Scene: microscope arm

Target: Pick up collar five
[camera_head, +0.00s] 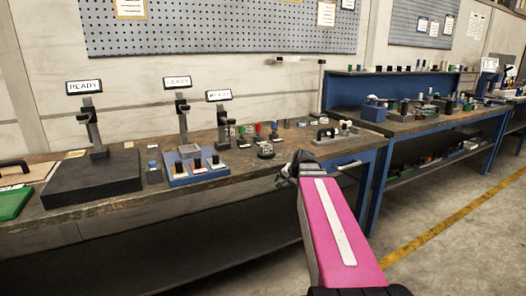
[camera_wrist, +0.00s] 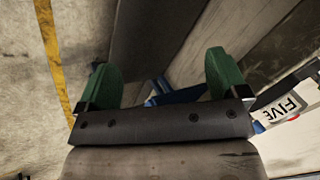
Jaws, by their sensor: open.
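A white label reading FIVE (camera_wrist: 284,108) shows at the right edge of the wrist view, beside a dark part. I cannot tell whether a collar stands by it. In the head view, several small dark, green and red pieces (camera_head: 247,131) stand on the bench near my gripper, too small to read. A round black piece with a pale mark (camera_head: 266,151) lies in front of them. My gripper (camera_head: 297,164) is at the bench's front edge, to the right of these pieces. In the wrist view its green fingers (camera_wrist: 163,72) are apart with nothing held between them.
A blue tray (camera_head: 180,180) with small parts and a dark slab (camera_head: 92,181) sit on the bench (camera_head: 130,206) to the left. A second bench (camera_head: 400,126) is farther right.

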